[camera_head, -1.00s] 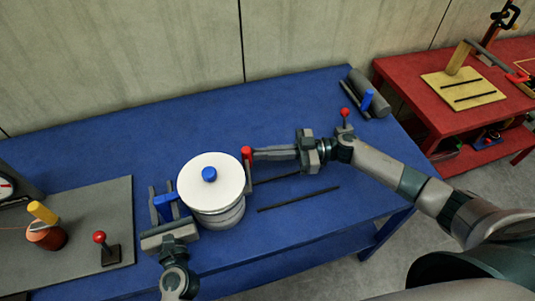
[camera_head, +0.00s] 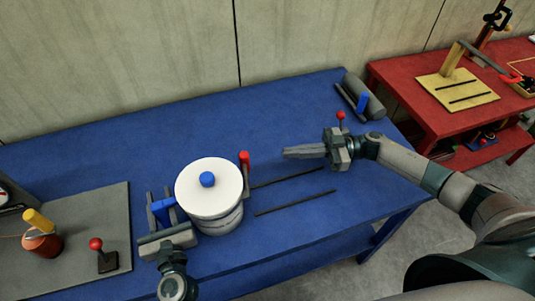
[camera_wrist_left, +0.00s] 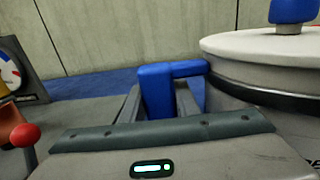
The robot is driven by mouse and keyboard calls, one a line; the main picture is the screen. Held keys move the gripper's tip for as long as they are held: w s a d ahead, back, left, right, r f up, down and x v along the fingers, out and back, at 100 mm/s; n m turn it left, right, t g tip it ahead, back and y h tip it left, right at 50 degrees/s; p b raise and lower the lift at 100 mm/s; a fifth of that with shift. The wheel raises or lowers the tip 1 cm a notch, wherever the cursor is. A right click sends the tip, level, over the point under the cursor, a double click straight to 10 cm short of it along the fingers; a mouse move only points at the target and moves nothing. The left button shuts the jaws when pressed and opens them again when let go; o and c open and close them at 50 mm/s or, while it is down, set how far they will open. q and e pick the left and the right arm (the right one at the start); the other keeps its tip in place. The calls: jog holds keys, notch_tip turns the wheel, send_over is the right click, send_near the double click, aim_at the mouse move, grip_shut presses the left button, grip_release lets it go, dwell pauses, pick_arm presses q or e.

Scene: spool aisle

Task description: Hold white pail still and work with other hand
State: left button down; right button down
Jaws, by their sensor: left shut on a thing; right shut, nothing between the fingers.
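The white pail (camera_head: 221,221) stands upright on the blue table, with a white lid (camera_head: 209,195) that has a blue knob (camera_head: 207,179) on top. The lid's edge also shows in the left wrist view (camera_wrist_left: 262,50). My left gripper (camera_head: 162,209) is shut on the blue handle (camera_head: 162,206) at the pail's left side; the blue handle shows between the fingers in the left wrist view (camera_wrist_left: 158,88). A red-topped lever (camera_head: 244,160) stands at the pail's right side. My right gripper (camera_head: 286,153) is shut and empty, above the table to the right of the pail, apart from it.
Two dark strips (camera_head: 295,203) lie on the blue table (camera_head: 110,150) right of the pail. A grey cylinder (camera_head: 364,94) lies at the far right corner. A grey mat (camera_head: 75,225) at left bears an orange spool (camera_head: 42,245) and a red-knobbed lever (camera_head: 97,245). A red table (camera_head: 420,93) stands beyond.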

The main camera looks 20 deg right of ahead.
jog(key=shift+w+v, duration=0.1)
jog(key=shift+v, duration=1)
jog(key=shift+w+v, duration=0.15)
jog(key=shift+v, duration=0.95)
pick_arm(q)
jog(key=c, duration=1.3)
grip_release()
jog(key=shift+s, duration=0.1)
jog(key=s, duration=1.1)
jog(key=shift+s+d, duration=0.3)
jog(key=shift+s, duration=0.1)
jog(key=shift+r, duration=0.1)
pick_arm(e)
jog(key=shift+r, duration=0.1)
